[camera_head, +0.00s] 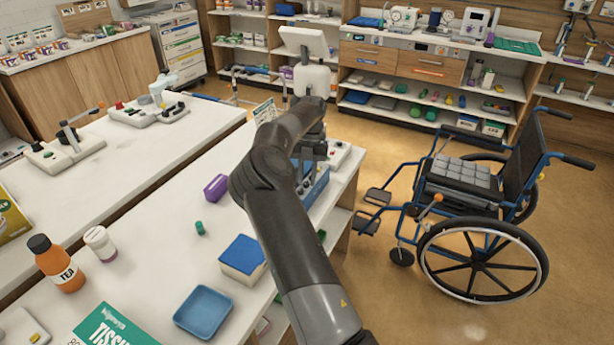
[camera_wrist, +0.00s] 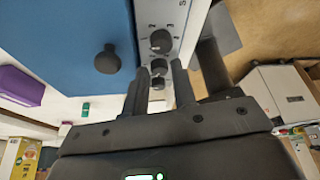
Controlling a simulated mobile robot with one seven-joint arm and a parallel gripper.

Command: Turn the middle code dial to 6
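In the wrist view a light grey panel carries a column of black code dials: a top dial (camera_wrist: 160,41), a middle dial (camera_wrist: 159,66) and a lower dial (camera_wrist: 157,83). Small marks surround the top dial, but the digits and the middle dial's setting are too small to read. My gripper (camera_wrist: 160,69) is open, its two dark fingers apart, with the tips on either side of the middle dial. I cannot tell whether they touch it. The panel borders a blue door with a round black knob (camera_wrist: 108,60). In the head view my arm hides most of the blue box (camera_head: 318,187).
A purple box (camera_head: 216,187), a green cylinder (camera_head: 200,228), a blue-topped block (camera_head: 243,257) and a blue tray (camera_head: 204,311) lie on the table left of my arm. A wheelchair (camera_head: 480,215) stands on the floor to the right.

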